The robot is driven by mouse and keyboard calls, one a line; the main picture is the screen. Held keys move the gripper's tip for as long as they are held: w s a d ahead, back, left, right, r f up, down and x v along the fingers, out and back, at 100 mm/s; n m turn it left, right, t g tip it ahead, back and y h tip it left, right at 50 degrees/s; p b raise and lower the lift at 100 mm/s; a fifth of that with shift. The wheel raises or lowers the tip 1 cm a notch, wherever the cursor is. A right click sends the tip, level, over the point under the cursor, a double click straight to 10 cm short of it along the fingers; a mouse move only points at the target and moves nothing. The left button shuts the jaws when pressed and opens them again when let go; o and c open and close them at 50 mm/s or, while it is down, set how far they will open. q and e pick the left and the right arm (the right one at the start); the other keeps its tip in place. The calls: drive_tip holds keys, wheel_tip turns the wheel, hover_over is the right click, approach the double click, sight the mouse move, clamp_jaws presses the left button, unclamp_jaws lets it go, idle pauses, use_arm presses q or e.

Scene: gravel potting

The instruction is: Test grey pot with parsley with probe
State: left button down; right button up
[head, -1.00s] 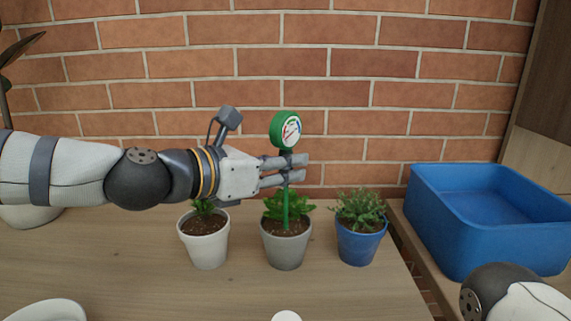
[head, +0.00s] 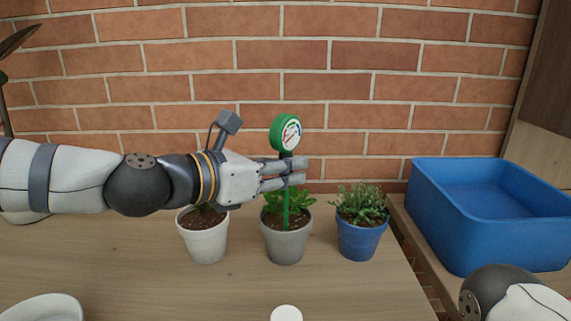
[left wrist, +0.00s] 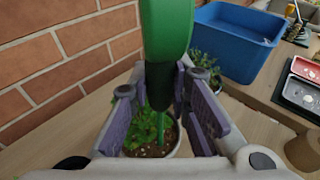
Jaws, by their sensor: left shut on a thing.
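The grey pot (head: 286,246) stands upright on the table between two other pots, with a leafy green parsley plant (head: 272,203) in brown soil. My left gripper (head: 290,173) is shut on the green probe (head: 285,132), which has a round dial with a needle. The probe is upright over the grey pot, and its thin green stem reaches down to the soil beside the leaves. In the left wrist view the probe (left wrist: 166,30) stands between the fingers with the parsley (left wrist: 145,128) below. The exact depth of the tip is hidden. My right gripper is not in view.
A white pot (head: 204,244) stands to the left and a blue pot (head: 361,240) with a plant to the right. A large blue crate (head: 480,235) is at the right. A white dish (head: 42,308) lies front left. A brick wall (head: 300,55) is behind.

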use_arm(q)
drive_tip(key=shift+f, duration=0.3)
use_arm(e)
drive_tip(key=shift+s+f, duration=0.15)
use_arm(q)
drive_tip(key=shift+f+b, duration=0.45)
drive_tip(key=shift+f, duration=0.35)
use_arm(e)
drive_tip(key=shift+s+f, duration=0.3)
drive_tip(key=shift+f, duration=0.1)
use_arm(q)
drive_tip(key=shift+s+f, duration=0.15)
drive_tip(key=shift+f, duration=0.2)
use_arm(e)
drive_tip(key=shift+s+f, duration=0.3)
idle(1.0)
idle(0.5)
